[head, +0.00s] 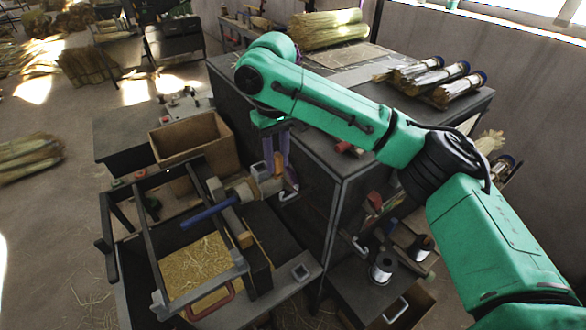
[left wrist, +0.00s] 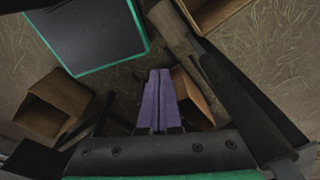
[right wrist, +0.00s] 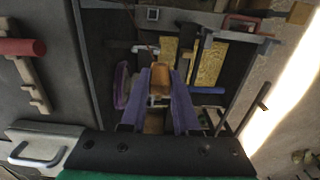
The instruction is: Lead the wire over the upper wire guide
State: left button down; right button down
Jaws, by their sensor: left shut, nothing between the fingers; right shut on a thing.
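My right gripper (head: 278,172) points down beside the winding machine's tan round head (head: 240,191), near the dark cabinet's corner. In the right wrist view its purple fingers (right wrist: 161,78) are shut on a brown wooden piece (right wrist: 159,82), partly hidden between them. I cannot tell for sure which part is the upper wire guide. My left gripper (left wrist: 158,76) is shut and empty in the left wrist view, above the floor; it does not show in the head view.
The machine's dark frame (head: 128,238) and blue bar (head: 210,212) stand left of the right gripper. A wooden box (head: 190,140) is behind them. Wrapped bundles (head: 450,88) lie on the cabinet top.

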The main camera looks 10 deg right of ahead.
jog(key=w+a+f+b, duration=0.1)
jog(key=w+a+f, duration=0.1)
jog(key=w+f, duration=0.2)
notch_tip(320, 180, down, 3)
jog(key=shift+a+r, duration=0.1)
jog(key=shift+a, duration=0.1)
